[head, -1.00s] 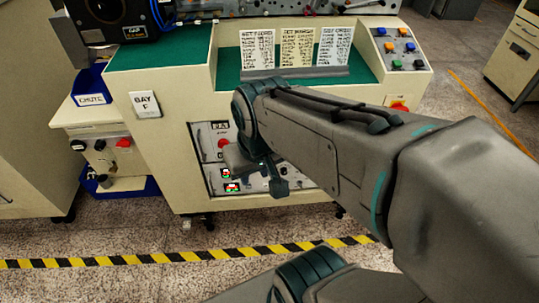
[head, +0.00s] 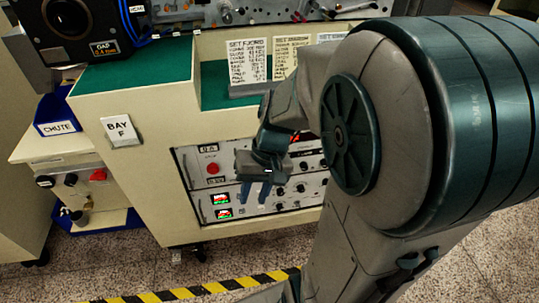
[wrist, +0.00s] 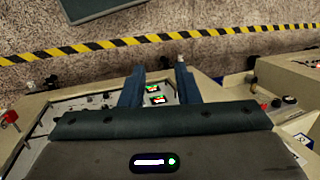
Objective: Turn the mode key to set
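The control panel (head: 218,184) is set in the front of the cream machine. Its upper row has a red button (head: 212,168); its lower row has two small lit displays (head: 221,205) and several dark knobs (head: 300,188). I cannot tell which small control is the mode key. My gripper (head: 256,192) hangs in front of the panel, fingers pointing down, and hides part of it. In the wrist view, my gripper (wrist: 158,78) has its two fingers apart with nothing between them. The lit displays (wrist: 154,96) show beyond and between the fingers there.
Cards with printed tables (head: 248,62) stand on the green ledge above the panel. A side unit with a red button (head: 98,175) and a blue chute bin (head: 58,118) stands to the left. Striped floor tape (head: 200,290) runs in front; the floor there is clear.

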